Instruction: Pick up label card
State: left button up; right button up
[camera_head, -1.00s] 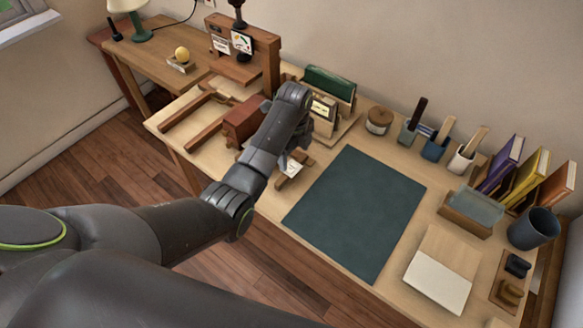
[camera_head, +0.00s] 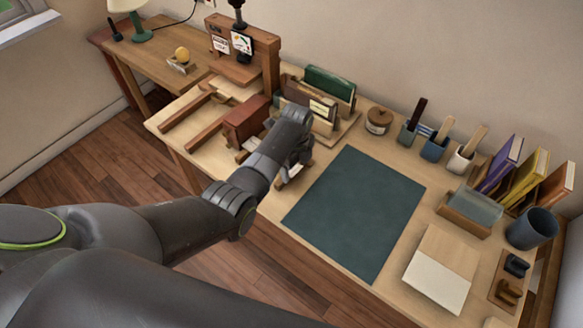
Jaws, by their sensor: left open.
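My left arm reaches in from the left over the desk, its wrist bent downward. My left gripper (camera_head: 292,171) is open, low over the desk beside the left edge of the dark green mat (camera_head: 355,213). The wrist hides most of the gripper and the spot beneath it. A small pale piece with light wood shows around the fingers. It may be the label card on its holder, but I cannot tell card from gripper there. My right gripper is not in view.
A reddish-brown box (camera_head: 245,118) stands just left of my wrist. A file holder with a pale label (camera_head: 321,109) stands behind it. A round jar (camera_head: 379,121) and several tool cups line the back. A notepad (camera_head: 441,280) lies right of the clear mat.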

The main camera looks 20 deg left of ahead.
aim_at(296, 171)
pick_arm(q)
jog(key=c, duration=1.1)
jog(key=shift+o, duration=0.2)
notch_tip(296, 171, up, 10)
